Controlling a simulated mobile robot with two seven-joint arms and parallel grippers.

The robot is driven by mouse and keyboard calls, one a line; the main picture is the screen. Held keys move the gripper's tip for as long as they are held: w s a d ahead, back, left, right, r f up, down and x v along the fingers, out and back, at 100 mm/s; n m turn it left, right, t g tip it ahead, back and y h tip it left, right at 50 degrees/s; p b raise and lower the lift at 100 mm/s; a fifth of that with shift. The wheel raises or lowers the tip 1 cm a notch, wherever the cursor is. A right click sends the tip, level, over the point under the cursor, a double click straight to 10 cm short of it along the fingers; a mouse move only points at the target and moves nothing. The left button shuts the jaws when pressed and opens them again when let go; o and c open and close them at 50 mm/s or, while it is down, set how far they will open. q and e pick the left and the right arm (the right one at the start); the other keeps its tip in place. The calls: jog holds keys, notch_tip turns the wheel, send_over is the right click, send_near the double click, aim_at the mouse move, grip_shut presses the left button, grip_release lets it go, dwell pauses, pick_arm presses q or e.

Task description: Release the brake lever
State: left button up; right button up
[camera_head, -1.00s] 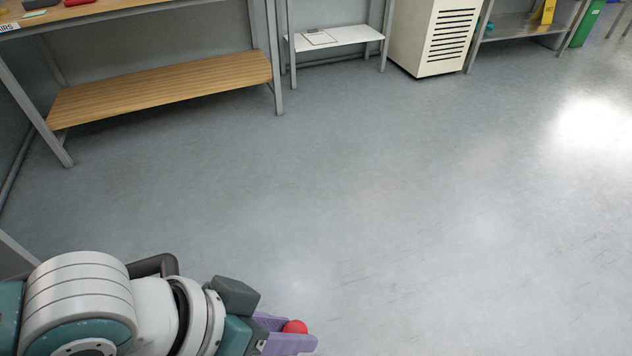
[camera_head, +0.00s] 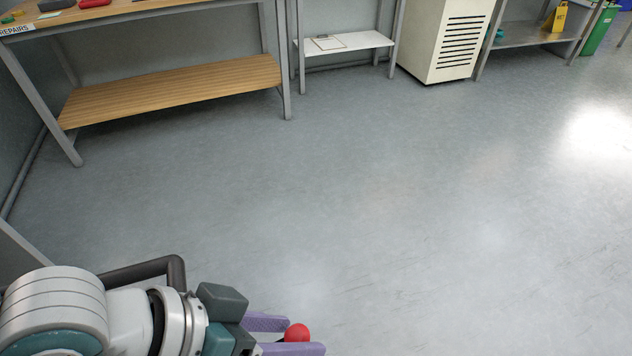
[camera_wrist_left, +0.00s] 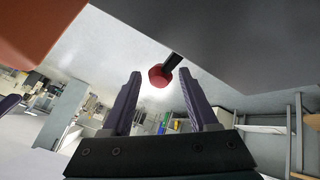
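The brake lever shows as a round red knob (camera_wrist_left: 159,76) on a short dark shaft (camera_wrist_left: 173,62) in the left wrist view. In the head view only the red knob (camera_head: 297,333) shows, near the bottom edge. My left gripper (camera_head: 300,336) has its two purple fingers apart, with the knob near their tips. In the left wrist view the left gripper (camera_wrist_left: 159,72) also shows open, with a clear gap on each side of the knob. The lever's base is hidden. My right gripper is not recognisable in either view.
A dark panel (camera_wrist_left: 235,35) and an orange-brown surface (camera_wrist_left: 38,25) loom close in the left wrist view. A workbench (camera_head: 175,92) with a wooden shelf, a small white shelf (camera_head: 345,44) and a cream cabinet (camera_head: 447,42) stand at the back. The middle floor is clear.

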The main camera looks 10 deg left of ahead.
pick_arm(q)
jog(key=shift+o, duration=0.5)
jog(key=shift+a, duration=0.1)
jog(key=p+v, duration=0.3)
jog(key=v, duration=0.6)
jog(key=shift+s+a+r, duration=0.15)
jog(key=shift+r, duration=0.25)
